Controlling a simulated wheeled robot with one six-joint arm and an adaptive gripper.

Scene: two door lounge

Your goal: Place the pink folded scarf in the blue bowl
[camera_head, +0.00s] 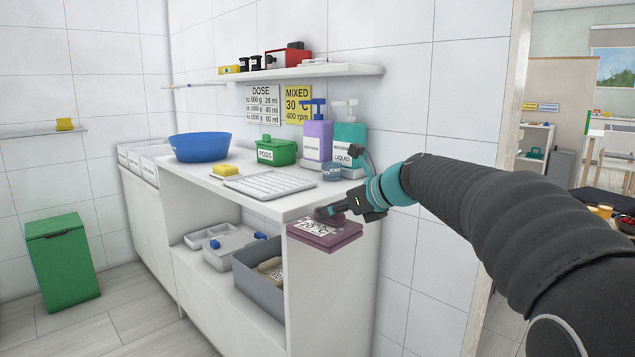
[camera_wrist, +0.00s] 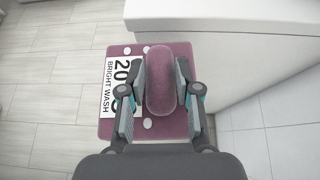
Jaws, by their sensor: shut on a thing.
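The pink folded scarf (camera_head: 343,239) is a flat mauve square with a white printed label and pale dots. In the wrist view, a rounded mauve ridge (camera_wrist: 160,62) stands up from it between my two fingers. My gripper (camera_head: 330,211) is shut on this ridge, and the scarf hangs flat just off the near right end of the white counter; it also shows in the wrist view (camera_wrist: 162,95). The blue bowl (camera_head: 199,148) stands at the far left of the countertop, well away from my gripper. Its inside is mostly hidden by its near wall.
The white counter (camera_head: 258,207) also bears a yellow sponge (camera_head: 226,170), a drying rack (camera_head: 270,183), a green pods box (camera_head: 277,151) and pump bottles (camera_head: 318,143). A wall shelf (camera_head: 300,73) hangs above. A grey crate (camera_head: 257,280) sits below. A green bin (camera_head: 63,262) stands left on open floor.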

